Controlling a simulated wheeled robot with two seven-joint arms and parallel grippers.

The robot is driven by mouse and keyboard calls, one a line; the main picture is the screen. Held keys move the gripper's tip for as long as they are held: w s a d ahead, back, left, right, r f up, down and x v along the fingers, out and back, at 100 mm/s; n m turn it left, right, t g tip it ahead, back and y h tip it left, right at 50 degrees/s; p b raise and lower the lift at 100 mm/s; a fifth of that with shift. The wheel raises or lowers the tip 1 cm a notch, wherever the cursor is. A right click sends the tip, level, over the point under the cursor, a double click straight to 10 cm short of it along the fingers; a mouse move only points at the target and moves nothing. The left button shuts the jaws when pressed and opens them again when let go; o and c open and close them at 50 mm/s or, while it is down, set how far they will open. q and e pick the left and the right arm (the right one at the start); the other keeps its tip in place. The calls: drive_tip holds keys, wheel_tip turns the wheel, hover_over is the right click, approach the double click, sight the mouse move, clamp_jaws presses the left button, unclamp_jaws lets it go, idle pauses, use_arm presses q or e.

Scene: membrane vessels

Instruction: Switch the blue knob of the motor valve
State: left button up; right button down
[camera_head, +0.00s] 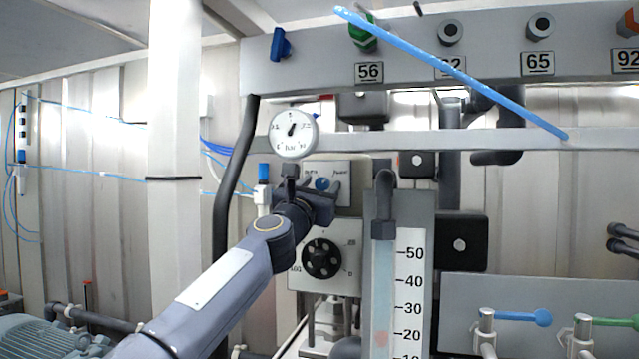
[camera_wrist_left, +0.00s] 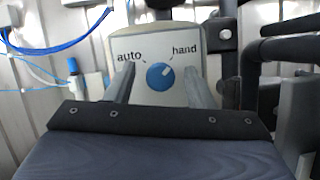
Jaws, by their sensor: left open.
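The blue knob (camera_head: 322,184) sits on the light panel of the motor valve (camera_head: 344,172). In the left wrist view the round blue knob (camera_wrist_left: 160,76) lies between the words "auto" and "hand", its white mark pointing up and right towards "hand". My left gripper (camera_head: 320,186) is open in front of the panel. In the wrist view its two fingers (camera_wrist_left: 159,80) stand left and right of the knob, with gaps on both sides. Whether the fingertips reach the panel is not clear. My right gripper is not in view.
A black dial knob (camera_head: 321,258) is on the box below. A pressure gauge (camera_head: 293,135) is just above my gripper. A scaled flow tube (camera_head: 398,270) stands to the right, and a black hose (camera_head: 234,185) runs down on the left. A blue tube (camera_head: 450,70) crosses the upper right.

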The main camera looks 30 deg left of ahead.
use_arm(q)
drive_tip(key=c, duration=1)
